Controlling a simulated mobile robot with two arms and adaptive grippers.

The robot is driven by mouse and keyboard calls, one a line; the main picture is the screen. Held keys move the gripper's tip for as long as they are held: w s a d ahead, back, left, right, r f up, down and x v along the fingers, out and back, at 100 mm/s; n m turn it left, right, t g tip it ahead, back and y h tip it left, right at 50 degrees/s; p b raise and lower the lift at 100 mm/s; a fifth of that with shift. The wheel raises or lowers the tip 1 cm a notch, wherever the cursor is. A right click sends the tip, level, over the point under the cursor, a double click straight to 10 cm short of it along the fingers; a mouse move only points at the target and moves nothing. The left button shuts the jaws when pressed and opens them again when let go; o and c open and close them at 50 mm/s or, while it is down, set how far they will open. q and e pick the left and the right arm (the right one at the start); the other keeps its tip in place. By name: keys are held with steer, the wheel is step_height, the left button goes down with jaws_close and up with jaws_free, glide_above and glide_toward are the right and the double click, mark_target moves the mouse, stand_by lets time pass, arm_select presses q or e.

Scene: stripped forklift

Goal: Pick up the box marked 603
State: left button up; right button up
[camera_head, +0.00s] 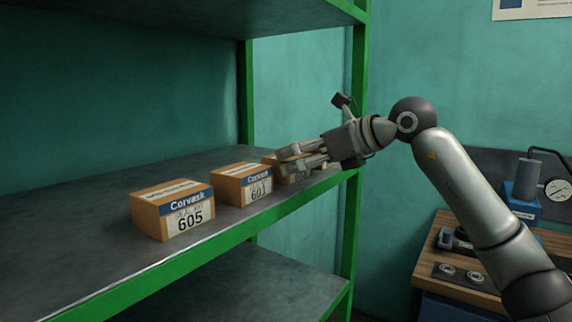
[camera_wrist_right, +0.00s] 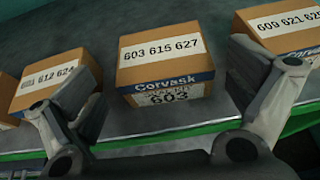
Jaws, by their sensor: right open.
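The box marked 603 (camera_wrist_right: 166,65) is a brown cardboard box with a blue Corvask band and white labels. In the right wrist view it sits upright on the shelf, centred between the fingers. My right gripper (camera_head: 284,161) is open and empty; its fingers also show in the wrist view (camera_wrist_right: 162,88), spread on either side of the box's near end. In the head view the gripper covers much of a partly hidden box (camera_head: 269,160), whose number I cannot read clearly. My left gripper is not in view.
The box marked 605 (camera_head: 172,210) and another box (camera_head: 242,184) stand along the grey shelf (camera_head: 75,240). In the wrist view, neighbouring boxes stand at left (camera_wrist_right: 50,85) and right (camera_wrist_right: 285,30). A green upright (camera_head: 357,110) is close behind the gripper. A workbench (camera_head: 435,255) stands at right.

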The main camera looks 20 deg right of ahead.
mark_target(297, 157)
steer(key=p+x, duration=0.1)
steer(key=x, duration=0.3)
steer(key=shift+w+p, duration=0.25)
steer(key=shift+p, duration=0.1)
steer(key=shift+w+a+f, duration=0.1)
steer(key=c, duration=1.1)
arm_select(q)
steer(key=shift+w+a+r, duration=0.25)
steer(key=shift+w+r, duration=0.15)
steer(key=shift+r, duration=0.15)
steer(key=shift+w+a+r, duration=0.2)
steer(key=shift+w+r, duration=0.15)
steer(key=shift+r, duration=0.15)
arm_select(e)
steer(key=shift+c, duration=0.2)
